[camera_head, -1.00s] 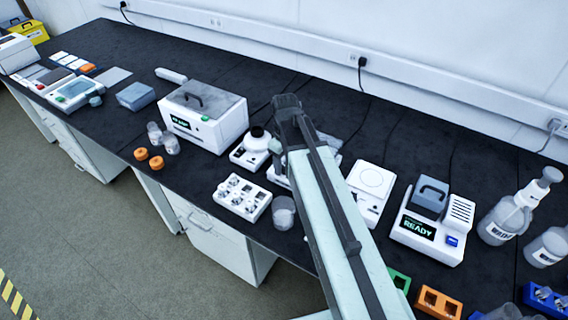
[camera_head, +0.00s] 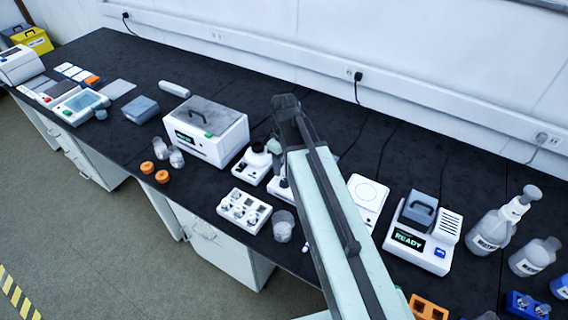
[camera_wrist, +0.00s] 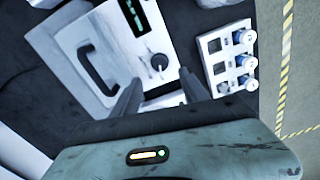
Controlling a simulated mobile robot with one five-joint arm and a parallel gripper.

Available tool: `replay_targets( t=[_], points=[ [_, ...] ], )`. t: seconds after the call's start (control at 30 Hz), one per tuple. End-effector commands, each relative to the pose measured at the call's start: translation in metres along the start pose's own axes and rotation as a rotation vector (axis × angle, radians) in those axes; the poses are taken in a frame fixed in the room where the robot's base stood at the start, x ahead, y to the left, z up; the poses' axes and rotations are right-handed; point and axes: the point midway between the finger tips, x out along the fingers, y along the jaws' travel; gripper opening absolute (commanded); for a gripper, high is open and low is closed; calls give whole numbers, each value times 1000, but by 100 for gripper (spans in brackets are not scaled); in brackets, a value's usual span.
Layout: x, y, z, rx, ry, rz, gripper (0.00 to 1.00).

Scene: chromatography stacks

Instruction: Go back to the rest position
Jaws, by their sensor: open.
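My arm (camera_head: 335,225) reaches up over the black bench in the head view. My gripper's fingers are hidden there behind the arm. In the wrist view my gripper (camera_wrist: 160,92) shows two dark fingers spread apart with nothing between them. Beyond them lies a white instrument (camera_wrist: 95,45) with a dark handle, a dark display and a round knob. A white rack (camera_wrist: 212,60) of blue-topped vials lies to the right of the fingers. I cannot tell the height of the fingers above the bench.
In the head view a lidded white box (camera_head: 210,135), a vial rack (camera_head: 244,210) and a clear cup (camera_head: 283,225) stand left of my arm. A READY instrument (camera_head: 422,230) and bottles (camera_head: 495,230) stand right. Open floor (camera_head: 90,240) lies in front of the bench.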

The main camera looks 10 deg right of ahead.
Motion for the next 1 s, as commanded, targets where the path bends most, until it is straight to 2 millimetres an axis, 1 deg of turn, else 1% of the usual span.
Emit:
replay_targets(
  t=[0.37, 0.47, 0.53, 0.6, 0.63, 0.7, 0.8, 1.0],
  points=[
    [2, -1, 0, -2, 0, 0, 52],
    [2, -16, 18, 12, 0, 0, 52],
    [2, -34, 40, 137, -1, 0, 52],
    [2, -46, 56, 309, -1, 0, 52],
    [2, -49, 60, 374, -1, 0, 52],
    [2, -50, 63, 500, -1, 0, 52],
    [2, -49, 62, 594, -1, 0, 52],
    [2, -49, 61, 608, -1, 0, 52]
  ],
)
